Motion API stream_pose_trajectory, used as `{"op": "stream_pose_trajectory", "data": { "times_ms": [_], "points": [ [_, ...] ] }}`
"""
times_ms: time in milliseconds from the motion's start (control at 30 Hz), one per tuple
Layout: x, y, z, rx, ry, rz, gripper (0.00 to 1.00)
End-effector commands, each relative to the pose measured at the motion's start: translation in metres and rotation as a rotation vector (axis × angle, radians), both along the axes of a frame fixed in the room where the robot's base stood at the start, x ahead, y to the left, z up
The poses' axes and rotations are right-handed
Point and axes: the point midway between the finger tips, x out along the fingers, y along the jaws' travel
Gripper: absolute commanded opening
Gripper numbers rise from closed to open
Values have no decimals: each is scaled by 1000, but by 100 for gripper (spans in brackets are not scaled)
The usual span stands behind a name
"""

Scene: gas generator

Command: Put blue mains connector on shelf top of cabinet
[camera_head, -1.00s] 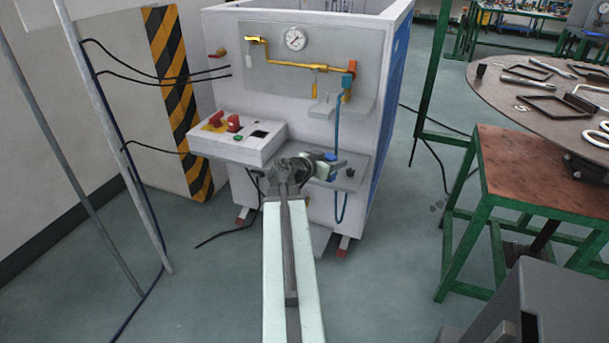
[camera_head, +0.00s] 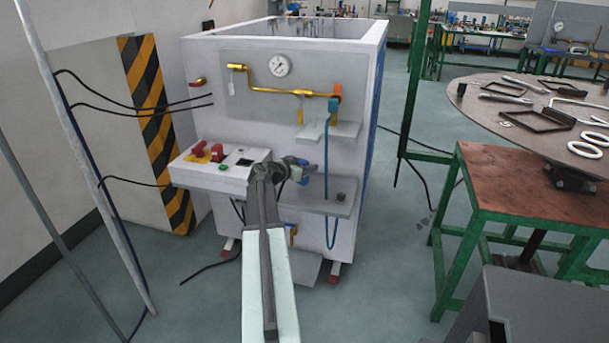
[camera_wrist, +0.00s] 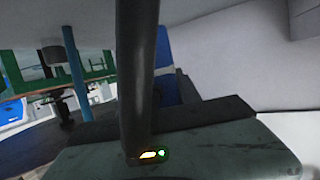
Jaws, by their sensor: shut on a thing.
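My gripper (camera_head: 304,175) is in front of the cabinet's front panel, a little above the lower shelf. It is shut on a small blue piece (camera_head: 306,182), which looks like the blue mains connector; the fingers and wrist hide part of it. The white cabinet (camera_head: 210,120) carries a small upper shelf (camera_head: 345,131) at the right, above my gripper, and a wider lower shelf (camera_head: 325,206). In the wrist view a dark upright cylinder and a grey-green block fill the middle, and I cannot make out the connector clearly.
A control box (camera_head: 215,175) with red knobs juts out at left. A round table (camera_head: 530,105) with tools stands at right.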

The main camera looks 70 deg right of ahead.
Motion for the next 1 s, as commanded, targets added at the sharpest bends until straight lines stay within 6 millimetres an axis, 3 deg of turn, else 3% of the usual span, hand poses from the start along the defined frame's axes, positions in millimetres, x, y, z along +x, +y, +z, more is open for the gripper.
{"op": "stream_pose_trajectory", "data": {
  "times_ms": [33, 167, 567, 600, 633, 1000],
  "points": [
    [-3, -2, -17, 0, 0, -4, 0],
    [-11, -4, -39, 0, 0, -14, 0],
    [-13, -5, -40, 0, 0, -17, 0],
    [-13, -5, -38, 0, 0, -17, 51],
    [-13, -5, -38, 0, 0, -17, 59],
    [-14, -5, -33, 0, 0, -18, 62]
  ]
}}
